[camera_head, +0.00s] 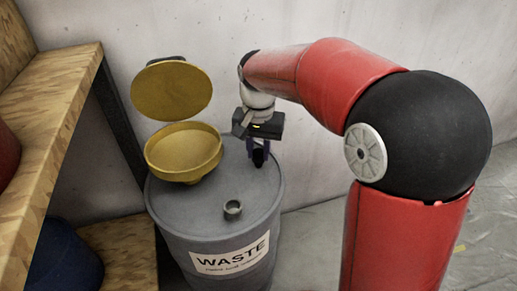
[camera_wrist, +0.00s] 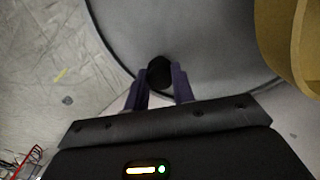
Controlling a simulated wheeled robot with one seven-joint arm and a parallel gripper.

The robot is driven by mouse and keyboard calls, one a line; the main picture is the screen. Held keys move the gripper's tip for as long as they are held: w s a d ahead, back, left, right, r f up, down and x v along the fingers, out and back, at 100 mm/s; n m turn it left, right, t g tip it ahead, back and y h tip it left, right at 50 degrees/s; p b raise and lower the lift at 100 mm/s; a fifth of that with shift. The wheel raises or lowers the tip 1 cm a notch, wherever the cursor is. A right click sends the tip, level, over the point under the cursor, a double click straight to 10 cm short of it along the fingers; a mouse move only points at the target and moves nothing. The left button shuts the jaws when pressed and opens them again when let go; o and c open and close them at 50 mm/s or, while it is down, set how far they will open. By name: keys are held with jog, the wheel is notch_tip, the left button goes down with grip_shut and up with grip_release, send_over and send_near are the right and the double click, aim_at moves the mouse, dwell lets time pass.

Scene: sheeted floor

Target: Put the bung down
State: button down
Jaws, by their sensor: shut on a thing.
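My gripper (camera_head: 258,147) points down over the back right of the drum top, its bluish fingers shut on a small black bung. The bung (camera_head: 258,157) shows at the fingertips; in the wrist view the bung (camera_wrist: 160,72) is a dark round piece between the two fingers. It is at or just above the grey drum lid, near the rim; I cannot tell if it touches. The grey waste drum (camera_head: 205,208) has a white WASTE label on its front. A short grey open collar (camera_head: 232,209) stands on the lid's front part.
A yellow funnel (camera_head: 183,152) sits on the drum's left, its round yellow lid (camera_head: 171,91) raised behind. A wooden shelf (camera_head: 50,100) with a dark post is left of the drum. A pale wall stands behind. The lid is bare between collar and gripper.

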aim_at(258, 151)
jog(key=c, duration=1.2)
grip_release()
jog(key=shift+o, duration=0.2)
notch_tip(258, 151, up, 11)
jog(key=p, duration=0.1)
jog(key=s+d+r+n+t, duration=0.1)
jog(key=s+d+t, duration=0.2)
jog(key=s+d, duration=0.55)
jog(key=s+d+f+n+t, duration=0.1)
jog(key=s+d+f, duration=0.1)
jog(key=s, duration=0.4)
jog(key=s+d+f+t, duration=0.1)
jog(key=s+d+f, duration=0.2)
jog(key=s+f, duration=0.2)
jog(key=shift+s+d+n+t, duration=0.15)
jog(key=shift+s+n+t, duration=0.15)
jog(key=shift+s+n, duration=0.1)
